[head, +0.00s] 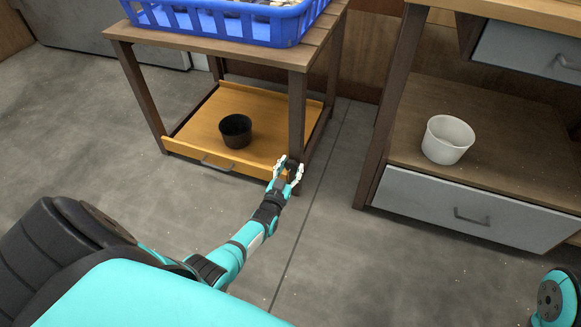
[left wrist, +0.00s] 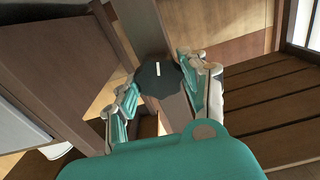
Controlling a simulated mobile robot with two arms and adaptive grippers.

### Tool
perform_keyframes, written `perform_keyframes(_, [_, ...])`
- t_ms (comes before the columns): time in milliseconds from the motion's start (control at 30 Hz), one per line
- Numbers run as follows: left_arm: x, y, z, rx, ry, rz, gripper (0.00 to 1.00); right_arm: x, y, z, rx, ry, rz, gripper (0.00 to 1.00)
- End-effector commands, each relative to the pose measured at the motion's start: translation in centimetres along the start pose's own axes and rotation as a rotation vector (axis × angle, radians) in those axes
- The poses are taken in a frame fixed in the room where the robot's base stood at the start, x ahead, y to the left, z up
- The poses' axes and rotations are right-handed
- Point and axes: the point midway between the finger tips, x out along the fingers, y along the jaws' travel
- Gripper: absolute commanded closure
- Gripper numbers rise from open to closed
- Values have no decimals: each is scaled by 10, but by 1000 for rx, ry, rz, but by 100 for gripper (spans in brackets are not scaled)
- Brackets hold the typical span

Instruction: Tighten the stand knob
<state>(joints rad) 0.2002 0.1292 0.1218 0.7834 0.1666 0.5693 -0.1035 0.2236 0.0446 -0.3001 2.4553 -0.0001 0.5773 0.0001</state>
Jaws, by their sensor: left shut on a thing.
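The stand is a wooden frame (head: 299,110) with a low orange-brown shelf. Its knob (left wrist: 158,78) is dark and scalloped with a white mark on its face, and sits on the front right leg. My left gripper (head: 288,170) is at that leg near the shelf's right front corner, with its fingers shut on the knob. In the left wrist view the fingers (left wrist: 165,88) lie on both sides of the knob, and the white mark is nearly upright. My right gripper is not in view.
A black pot (head: 235,131) stands on the low shelf (head: 193,133). A blue crate (head: 285,30) sits on the stand's top. To the right, a white pot (head: 447,139) stands on a cabinet shelf above a grey drawer (head: 470,213). The concrete floor between them is clear.

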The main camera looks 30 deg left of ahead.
Motion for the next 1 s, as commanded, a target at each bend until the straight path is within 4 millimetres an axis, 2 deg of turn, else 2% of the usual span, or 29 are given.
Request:
perform_keyframes(400, [-1,1,2,204,-4,2,88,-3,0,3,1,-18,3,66])
perform_keyframes(967, [-1,1,2,236,-4,2,88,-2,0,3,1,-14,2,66])
perform_keyframes(1000, [-1,1,2,236,-4,2,55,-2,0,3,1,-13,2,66])
